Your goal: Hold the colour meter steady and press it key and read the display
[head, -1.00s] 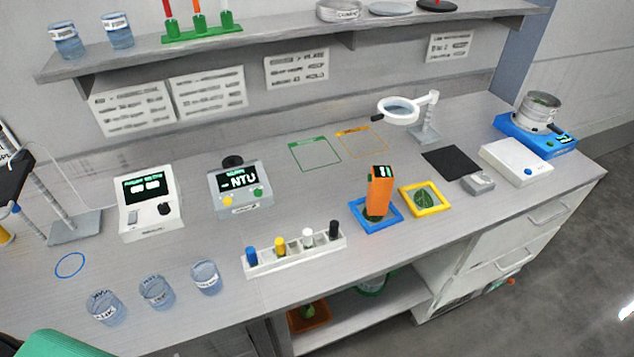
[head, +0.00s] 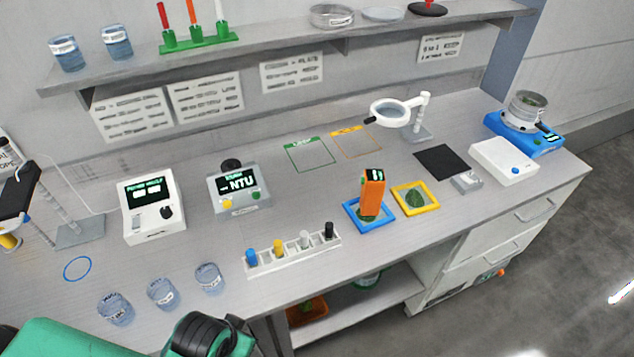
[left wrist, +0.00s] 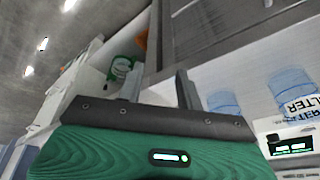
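The orange colour meter (head: 372,192) stands upright in the blue square tray (head: 350,222), over a green leaf mostly hidden beneath it. Its small dark display (head: 373,174) is lit at the top, but the characters are too small to read. I cannot make out its key. My left arm enters at the bottom left of the head view, well short of the meter. In the left wrist view my left gripper (left wrist: 158,82) has its two fingers apart with nothing between them. My right gripper is in neither view.
A yellow tray (head: 430,188) with a leaf sits right of the meter. A white rack (head: 295,262) of coloured vials and several beakers (head: 163,295) stand along the front. A turbidity meter (head: 238,190) and magnifier lamp (head: 392,112) stand behind. Bare bench lies around the tray.

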